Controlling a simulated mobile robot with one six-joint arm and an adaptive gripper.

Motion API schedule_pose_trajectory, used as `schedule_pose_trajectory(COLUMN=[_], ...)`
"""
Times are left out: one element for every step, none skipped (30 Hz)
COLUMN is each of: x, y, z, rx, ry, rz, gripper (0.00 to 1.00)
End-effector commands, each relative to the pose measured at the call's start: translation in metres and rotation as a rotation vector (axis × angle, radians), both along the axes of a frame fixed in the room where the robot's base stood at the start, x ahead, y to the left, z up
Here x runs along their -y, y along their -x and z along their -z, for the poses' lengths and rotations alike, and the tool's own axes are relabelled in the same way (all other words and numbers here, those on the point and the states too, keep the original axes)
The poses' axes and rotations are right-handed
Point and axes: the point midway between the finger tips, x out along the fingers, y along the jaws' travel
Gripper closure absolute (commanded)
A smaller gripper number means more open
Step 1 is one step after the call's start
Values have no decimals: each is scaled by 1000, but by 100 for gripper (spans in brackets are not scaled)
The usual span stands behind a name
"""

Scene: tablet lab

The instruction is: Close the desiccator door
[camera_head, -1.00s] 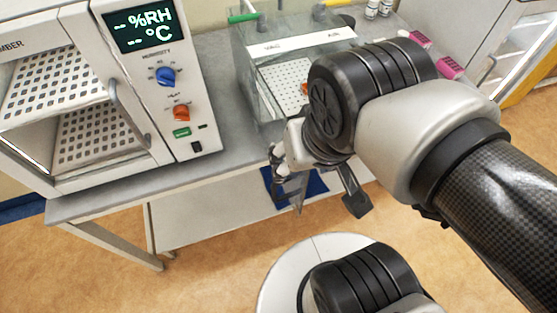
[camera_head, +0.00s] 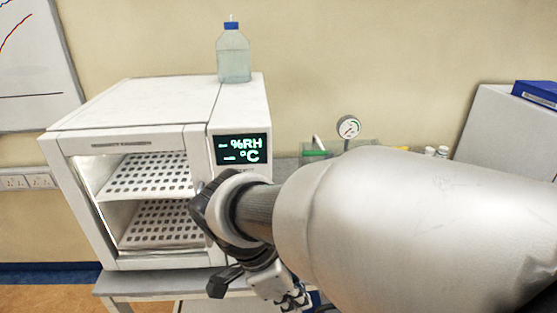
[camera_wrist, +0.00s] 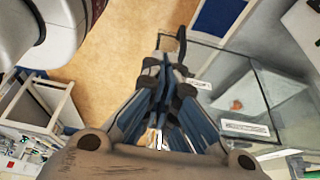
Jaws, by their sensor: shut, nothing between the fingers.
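The desiccator is a clear-walled box. A clear pane edge runs from beside my fingers toward the right; I cannot tell surely how far the door stands open. My gripper (camera_wrist: 170,62) is shut and empty, beside the box front. It also shows low in the head view (camera_head: 292,298).
A white humidity chamber (camera_head: 85,146) with perforated shelves stands left on the bench, close to my arm. A blue-capped bottle (camera_head: 233,58) is on top. Small bottles (camera_head: 436,151) stand at the right.

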Motion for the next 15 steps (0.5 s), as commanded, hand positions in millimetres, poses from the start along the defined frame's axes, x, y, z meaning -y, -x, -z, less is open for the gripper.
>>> schedule_pose_trajectory(x=[2,3,5,7,9,12,14,17,20,22,25,28,31,33,36], y=[0,0,0,0,0,0,0,0,0,0,0,-1,-1,-1,-1], z=[5,8,13,17,23,30,36,43,51,57,64,71,78,83,91], rx=[-1,-1,-1,-2,-2,-3,-2,-3,-4,-3,-3,-4,-3,-4,-3], ry=[2,2,1,2,2,2,3,2,1,1,1,2,1,2,0], rz=[4,4,4,4,3,3,4,5,4,5,5,4,3,4,3], gripper=[100,100,100,100,100,100,100,100,100,100,100,100,100,100,100])
